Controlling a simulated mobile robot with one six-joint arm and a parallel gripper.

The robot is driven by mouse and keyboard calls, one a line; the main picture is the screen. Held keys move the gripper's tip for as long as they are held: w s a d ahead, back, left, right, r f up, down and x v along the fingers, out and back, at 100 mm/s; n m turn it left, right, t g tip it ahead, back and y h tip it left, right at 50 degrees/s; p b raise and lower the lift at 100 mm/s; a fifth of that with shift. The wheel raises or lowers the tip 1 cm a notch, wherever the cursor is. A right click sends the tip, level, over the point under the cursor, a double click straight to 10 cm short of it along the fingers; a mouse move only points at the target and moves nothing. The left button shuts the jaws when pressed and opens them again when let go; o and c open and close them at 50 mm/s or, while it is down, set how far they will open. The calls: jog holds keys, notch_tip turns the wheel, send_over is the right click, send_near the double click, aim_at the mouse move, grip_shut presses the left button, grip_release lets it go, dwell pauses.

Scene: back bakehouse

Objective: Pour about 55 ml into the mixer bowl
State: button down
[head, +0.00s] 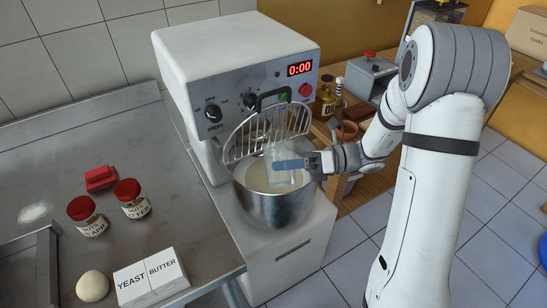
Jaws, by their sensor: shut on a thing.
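The steel mixer bowl (275,208) sits under the white mixer head (240,58), with pale, whitish contents visible inside. My gripper (292,164) reaches in from the right, level with the bowl's rim. It is shut on a clear measuring jug (279,178), which is over the bowl's opening and partly inside its outline. A blue band crosses the jug where the jaws are. The jug looks tilted, but how far is hard to tell. I cannot make out its liquid level or a stream. The wire guard (250,135) stands raised behind the jug.
On the steel counter (130,125) at left are two red-lidded jars (86,216) (131,199), a red object (100,178), a dough ball (92,286) and yeast and butter packs (132,282) (165,270). Bottles (327,97) stand behind the bowl.

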jog(key=shift+s+d+f+n+b, duration=0.1)
jog(key=shift+s+f+n+b, duration=0.25)
jog(key=shift+s+n+b, duration=0.25)
jog(key=s+d+f+n+b, duration=0.1)
jog(key=s+f+n+b, duration=0.3)
jog(key=n+b, duration=0.3)
jog(key=shift+s+n+b, duration=0.3)
jog(key=shift+s+b, duration=0.35)
dwell(1.4)
